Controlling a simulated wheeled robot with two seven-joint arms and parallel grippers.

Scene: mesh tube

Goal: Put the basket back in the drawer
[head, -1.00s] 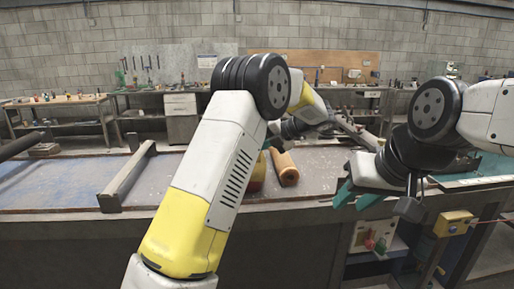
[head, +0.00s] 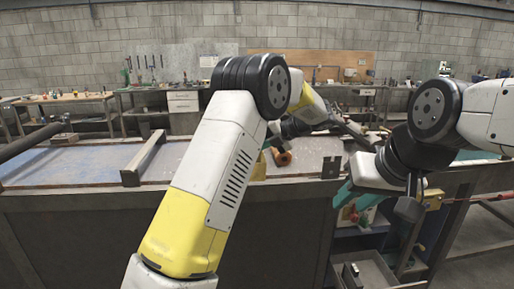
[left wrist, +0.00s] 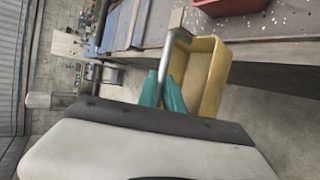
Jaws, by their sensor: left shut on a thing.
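The yellow basket (left wrist: 202,72) shows in the left wrist view, an open box with its inside visible. In the head view my left arm hides that gripper. My right gripper (head: 356,198) has its teal fingers apart in front of the bench, with nothing visible between them. An open drawer (head: 372,268) shows at the lower right of the head view, partly cut off.
A long dark bench (head: 90,200) fills the middle of the head view. An orange cylinder (head: 282,157) lies on it behind my left arm. A red container (left wrist: 228,6) shows at the top of the left wrist view. Floor is clear at the right.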

